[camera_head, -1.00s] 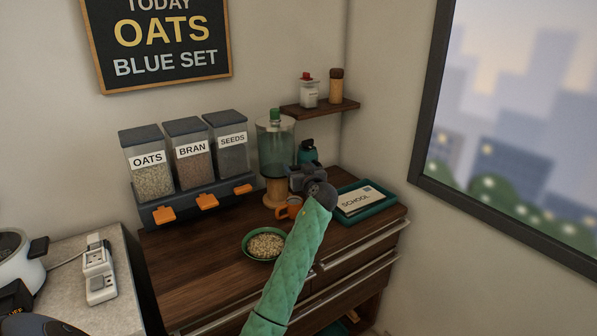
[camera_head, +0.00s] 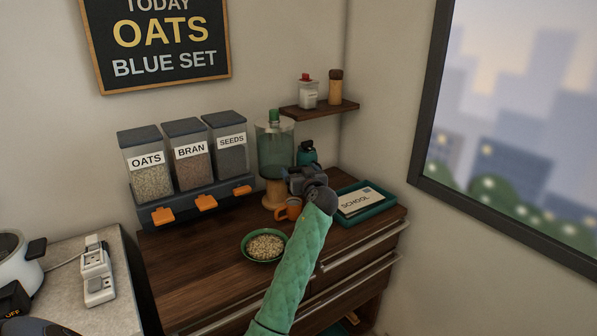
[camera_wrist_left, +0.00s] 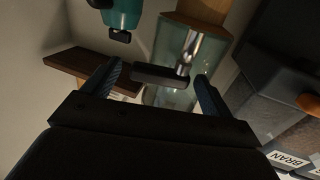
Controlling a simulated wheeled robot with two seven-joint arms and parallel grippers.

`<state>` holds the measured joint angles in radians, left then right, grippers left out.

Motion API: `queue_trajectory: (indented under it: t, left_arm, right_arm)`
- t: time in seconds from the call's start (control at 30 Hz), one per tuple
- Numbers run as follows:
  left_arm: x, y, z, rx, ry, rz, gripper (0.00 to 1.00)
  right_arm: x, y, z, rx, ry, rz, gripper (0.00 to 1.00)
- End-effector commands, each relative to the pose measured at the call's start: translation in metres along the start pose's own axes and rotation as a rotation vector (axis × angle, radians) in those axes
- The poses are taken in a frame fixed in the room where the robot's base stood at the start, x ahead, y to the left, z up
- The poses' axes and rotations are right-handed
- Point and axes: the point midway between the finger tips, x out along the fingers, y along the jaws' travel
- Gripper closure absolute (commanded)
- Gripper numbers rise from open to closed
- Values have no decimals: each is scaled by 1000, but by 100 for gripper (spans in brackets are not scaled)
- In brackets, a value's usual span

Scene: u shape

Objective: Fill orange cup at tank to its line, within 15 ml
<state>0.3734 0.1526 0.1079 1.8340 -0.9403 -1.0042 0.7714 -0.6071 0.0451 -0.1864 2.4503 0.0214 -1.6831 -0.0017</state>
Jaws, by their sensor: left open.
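The orange cup (camera_head: 292,207) stands on the wooden counter below the front of the tank, partly hidden by my left gripper and arm. Its fill line and contents cannot be made out. The clear, greenish tank (camera_head: 275,150) stands on a round wooden base; it also shows in the left wrist view (camera_wrist_left: 170,97). There its metal tap (camera_wrist_left: 188,50) has a black lever (camera_wrist_left: 160,77). My left gripper (camera_head: 303,178) is open in front of the tank. In the left wrist view its fingers (camera_wrist_left: 158,70) are on either side of the lever, with gaps visible.
A green bowl of flakes (camera_head: 246,252) sits in front of the cup. A teal tray (camera_head: 349,218) holding a card lies to the right. A teal bottle (camera_head: 307,153) stands beside the tank. Labelled dispensers (camera_head: 186,155) stand left. A small shelf (camera_head: 330,109) is above.

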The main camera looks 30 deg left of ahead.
Motion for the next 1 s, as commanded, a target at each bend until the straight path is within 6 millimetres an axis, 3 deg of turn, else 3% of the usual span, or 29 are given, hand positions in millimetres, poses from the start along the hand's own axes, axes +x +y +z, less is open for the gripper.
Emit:
queue_trajectory:
  t: [0.2,0.4,1.0]
  left_arm:
    - [-36,1,3,-5,-1,3,15]
    - [-57,0,2,-3,-1,1,15]
    - [-62,0,0,-1,0,1,15]
  right_arm:
    - [17,-9,-6,-14,43,-22,100]
    - [31,-18,-9,-31,65,-43,100]
    - [32,-21,-12,-27,74,-48,100]
